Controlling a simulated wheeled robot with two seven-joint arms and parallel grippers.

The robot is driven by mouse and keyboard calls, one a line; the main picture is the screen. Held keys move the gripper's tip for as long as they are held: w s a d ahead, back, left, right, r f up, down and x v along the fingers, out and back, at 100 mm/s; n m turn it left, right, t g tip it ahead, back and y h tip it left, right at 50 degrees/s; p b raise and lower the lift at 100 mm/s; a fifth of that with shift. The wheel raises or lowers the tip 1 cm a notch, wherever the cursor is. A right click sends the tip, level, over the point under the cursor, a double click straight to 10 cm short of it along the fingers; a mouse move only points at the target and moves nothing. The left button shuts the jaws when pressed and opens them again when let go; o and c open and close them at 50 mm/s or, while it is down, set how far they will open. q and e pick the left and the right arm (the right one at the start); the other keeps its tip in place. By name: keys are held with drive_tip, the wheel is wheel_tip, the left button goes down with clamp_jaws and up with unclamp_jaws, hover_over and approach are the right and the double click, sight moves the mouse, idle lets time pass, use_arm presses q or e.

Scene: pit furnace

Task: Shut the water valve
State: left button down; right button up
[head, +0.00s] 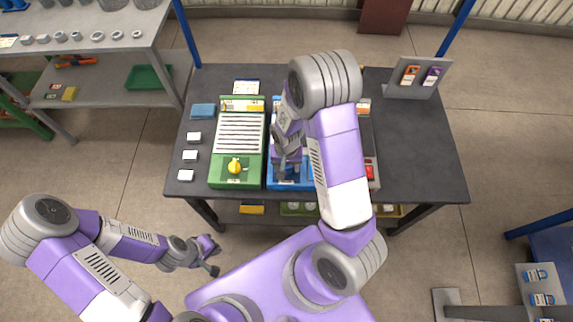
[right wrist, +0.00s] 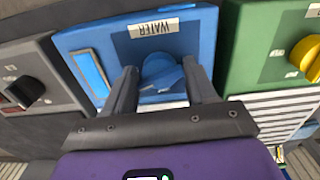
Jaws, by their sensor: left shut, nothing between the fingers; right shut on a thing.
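The water valve is a round blue knob (right wrist: 160,71) on a blue panel (right wrist: 202,30) with an upside-down WATER label (right wrist: 153,29) in the right wrist view. My right gripper (right wrist: 163,82) is shut on the knob, one finger on each side of it. In the head view the blue panel (head: 292,186) stands mid-table, and my right gripper (head: 289,166) and arm cover the knob. How far the knob is turned is hard to tell. My left gripper (head: 212,257) is shut and empty, low in front of the table.
A green panel (head: 238,150) with a yellow knob (head: 235,166) stands left of the blue one. A grey panel (right wrist: 32,70) with a black knob (right wrist: 24,91) is on its other side. A sign stand (head: 413,78) is at the back right. The table's right side (head: 420,145) is bare.

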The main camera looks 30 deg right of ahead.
drive_tip(key=n, duration=0.3)
drive_tip(key=shift+n, duration=0.4)
drive_tip(key=n, duration=0.3)
drive_tip(key=shift+n, duration=0.3)
drive_tip(key=n, duration=0.3)
drive_tip(key=shift+n+b, duration=0.3)
drive_tip(key=shift+n, duration=1.7)
drive_tip(key=o, duration=0.8)
drive_tip(key=shift+r, duration=0.1)
wheel_tip(320, 180, up, 8)
drive_tip(key=shift+f+p, duration=0.25)
drive_tip(key=shift+p, duration=0.9)
